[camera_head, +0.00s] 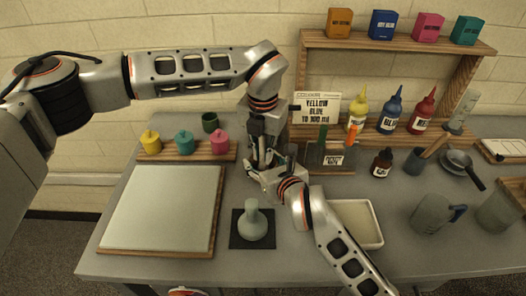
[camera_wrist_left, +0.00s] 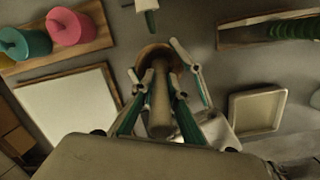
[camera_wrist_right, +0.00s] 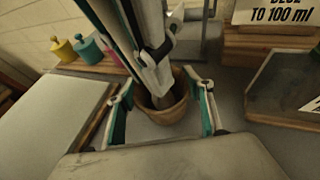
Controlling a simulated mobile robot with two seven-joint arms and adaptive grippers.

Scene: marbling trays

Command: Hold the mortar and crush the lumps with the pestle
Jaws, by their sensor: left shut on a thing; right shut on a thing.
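The mortar is a brown bowl (camera_wrist_right: 168,112) between the two fingers of my right gripper (camera_wrist_right: 160,108), which is shut on it. Its rim (camera_wrist_left: 152,50) also shows in the left wrist view. The pestle is a pale brown rod (camera_wrist_left: 160,108), held by my left gripper (camera_wrist_left: 160,88). Its lower end (camera_wrist_right: 163,99) is inside the mortar in the right wrist view. In the head view the two grippers meet near the middle of the table and largely hide mortar and pestle. I cannot make out any lumps in the bowl.
A pale framed board (camera_head: 163,208) lies to the left, and a grey-green flask-shaped tool (camera_head: 253,224) stands on a dark mat in front. A cream tray (camera_head: 357,220) is at the right. Lidded pots (camera_head: 184,142) and bottles (camera_head: 391,111) stand behind.

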